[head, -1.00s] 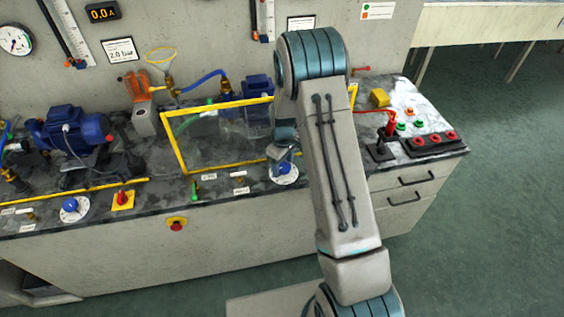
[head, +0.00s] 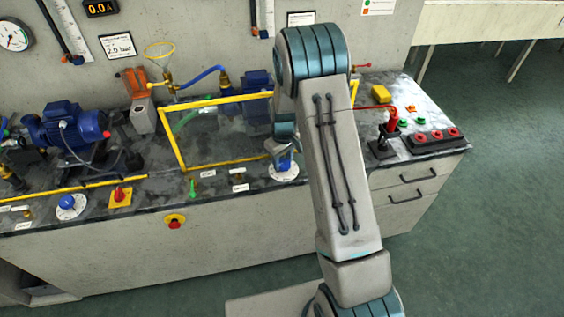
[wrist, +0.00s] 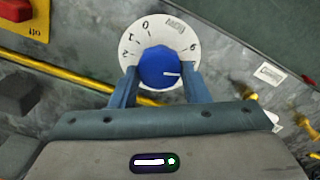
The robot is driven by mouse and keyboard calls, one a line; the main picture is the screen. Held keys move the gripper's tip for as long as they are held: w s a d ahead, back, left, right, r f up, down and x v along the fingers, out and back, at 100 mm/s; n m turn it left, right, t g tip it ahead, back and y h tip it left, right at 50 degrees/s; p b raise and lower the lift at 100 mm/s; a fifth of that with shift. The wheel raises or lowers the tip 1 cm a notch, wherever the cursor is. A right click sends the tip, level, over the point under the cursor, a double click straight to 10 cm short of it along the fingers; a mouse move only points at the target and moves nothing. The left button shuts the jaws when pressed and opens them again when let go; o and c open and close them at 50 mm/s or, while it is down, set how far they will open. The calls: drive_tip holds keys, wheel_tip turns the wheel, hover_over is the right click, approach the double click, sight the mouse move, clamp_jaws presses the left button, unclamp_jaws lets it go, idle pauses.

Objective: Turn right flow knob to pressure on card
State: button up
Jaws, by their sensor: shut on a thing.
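The right flow knob (wrist: 159,66) is blue and sits on a white numbered dial (wrist: 134,40). Its white pointer mark faces right in the wrist view. My gripper (wrist: 160,84) is shut on this knob, one finger on each side. In the head view the knob (head: 284,164) is at the counter's front edge, partly covered by my gripper (head: 282,150). A card (head: 118,46) on the wall reads about 2.0 bar. A round pressure gauge (head: 14,36) hangs at the far left; its reading is too small to tell.
A second blue knob (head: 67,203) and a red switch on a yellow plate (head: 120,196) are to the left along the front edge. A yellow-framed clear guard (head: 168,145) stands behind. A red emergency button (head: 175,222) is on the counter front.

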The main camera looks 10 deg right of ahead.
sight(283, 162)
drive_tip(key=shift+d+m+b, duration=0.1)
drive_tip(key=shift+m+b, duration=1.25)
drive_tip(key=shift+m, duration=1.25)
drive_tip(key=o, duration=1)
drive_tip(key=shift+r, duration=0.1)
wheel_tip(283, 162, up, 14)
drive_tip(key=shift+f+b, duration=0.15)
drive_tip(key=shift+b, duration=0.55)
